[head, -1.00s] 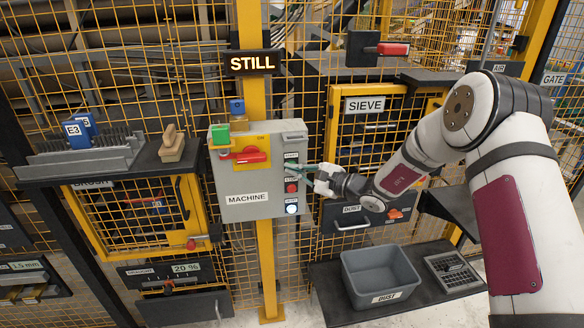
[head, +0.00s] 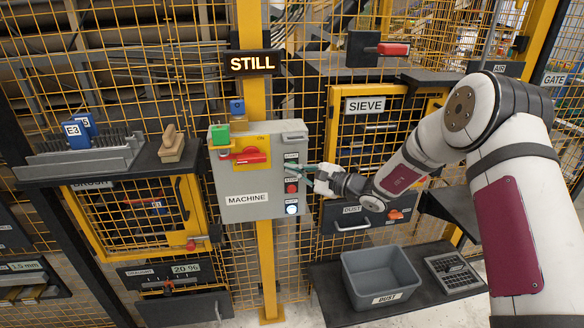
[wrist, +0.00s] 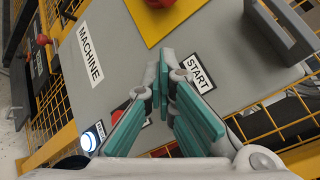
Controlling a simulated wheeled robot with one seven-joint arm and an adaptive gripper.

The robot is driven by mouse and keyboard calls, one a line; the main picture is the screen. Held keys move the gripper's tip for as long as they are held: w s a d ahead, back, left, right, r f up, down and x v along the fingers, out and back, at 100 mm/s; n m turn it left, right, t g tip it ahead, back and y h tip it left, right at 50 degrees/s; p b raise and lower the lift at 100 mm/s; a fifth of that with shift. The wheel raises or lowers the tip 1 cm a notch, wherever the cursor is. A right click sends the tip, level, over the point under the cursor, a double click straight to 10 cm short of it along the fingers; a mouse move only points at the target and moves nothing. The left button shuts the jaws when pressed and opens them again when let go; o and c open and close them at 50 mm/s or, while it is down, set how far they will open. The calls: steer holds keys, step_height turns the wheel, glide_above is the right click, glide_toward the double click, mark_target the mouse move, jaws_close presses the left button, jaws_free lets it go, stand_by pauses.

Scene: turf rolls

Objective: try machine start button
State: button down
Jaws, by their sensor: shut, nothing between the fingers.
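The grey MACHINE box (head: 245,183) is fixed to the yellow post. Its right side has a column of buttons: a red one (head: 292,188) and a lit white one (head: 292,209), with the START label (head: 291,156) at the top. My gripper (head: 304,170) is shut and empty, its fingertips at the box face just below that label. In the wrist view the teal fingertips (wrist: 166,78) are beside the START label (wrist: 198,72). They hide the start button, so I cannot tell whether they touch it. The sign (head: 252,62) above reads STILL.
A red handle (head: 250,155) on a yellow plate and a green block (head: 219,133) are on the box. The SIEVE cage (head: 365,105) is to the right. A grey DUST bin (head: 381,278) sits on a shelf below my gripper. A brush (head: 171,146) lies on the left shelf.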

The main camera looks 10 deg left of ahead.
steer(key=shift+s+d+p, duration=0.2)
steer(key=shift+s+p, duration=0.25)
steer(key=shift+s, duration=0.2)
steer(key=shift+s, duration=0.1)
steer(key=s+p, duration=0.1)
steer(key=s, duration=0.1)
steer(key=s+d+p, duration=0.1)
steer(key=s+p, duration=0.1)
steer(key=shift+s+d, duration=0.2)
steer(key=shift+s, duration=0.15)
stand_by(0.3)
